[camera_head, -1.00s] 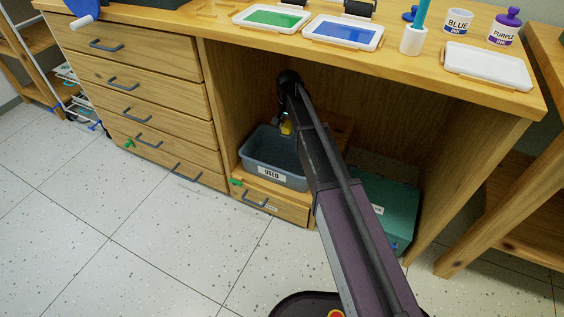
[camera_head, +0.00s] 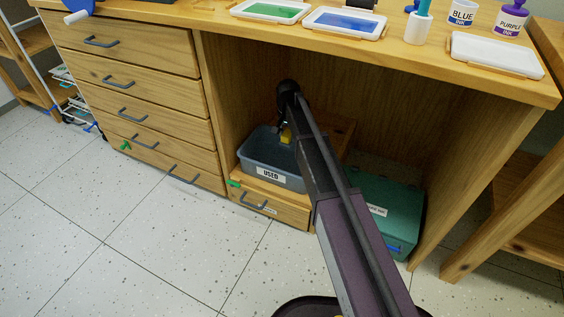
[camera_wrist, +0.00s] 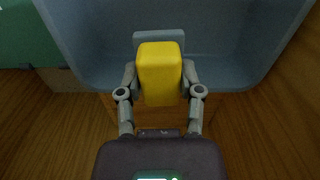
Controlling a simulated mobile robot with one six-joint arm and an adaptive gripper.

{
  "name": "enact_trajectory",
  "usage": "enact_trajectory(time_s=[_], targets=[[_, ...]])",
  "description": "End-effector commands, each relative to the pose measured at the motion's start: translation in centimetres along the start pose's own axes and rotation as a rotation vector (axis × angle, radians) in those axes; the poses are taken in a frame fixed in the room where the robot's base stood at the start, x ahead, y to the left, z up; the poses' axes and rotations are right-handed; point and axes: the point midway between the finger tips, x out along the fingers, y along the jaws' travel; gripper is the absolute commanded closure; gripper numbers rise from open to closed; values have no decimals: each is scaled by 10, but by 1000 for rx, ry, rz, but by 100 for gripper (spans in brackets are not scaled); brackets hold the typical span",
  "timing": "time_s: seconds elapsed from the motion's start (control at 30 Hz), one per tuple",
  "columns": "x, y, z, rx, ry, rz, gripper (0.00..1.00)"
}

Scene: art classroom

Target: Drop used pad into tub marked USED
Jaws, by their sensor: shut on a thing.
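The grey-blue tub (camera_head: 246,154) carries a white label reading USED and stands on the low wooden drawer unit under the bench. My gripper (camera_wrist: 159,80) is shut on a yellow pad (camera_wrist: 159,72). In the wrist view the pad lies over the near rim and inside of the tub (camera_wrist: 85,45). In the head view the pad (camera_head: 286,135) shows as a small yellow patch at the tub's back, and my arm hides the tub's right part. The tub's floor is mostly out of sight in the head view.
A teal box (camera_head: 400,205) stands on the floor right of the drawer unit. The bench top (camera_head: 420,55) above bears ink trays and pots. A drawer stack (camera_head: 120,75) closes the bay's left side. Open tiled floor lies in front.

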Motion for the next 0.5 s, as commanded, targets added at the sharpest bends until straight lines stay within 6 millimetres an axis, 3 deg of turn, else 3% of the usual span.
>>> enact_trajectory(time_s=[0.07,0.1,0.2,0.23,0.5], targets=[[0,0,0,0,0,0,91],[0,0,0,0,0,0,47],[0,0,0,-1,0,0,17],[0,0,0,-1,0,0,12],[0,-1,0,-1,0,0,12]])
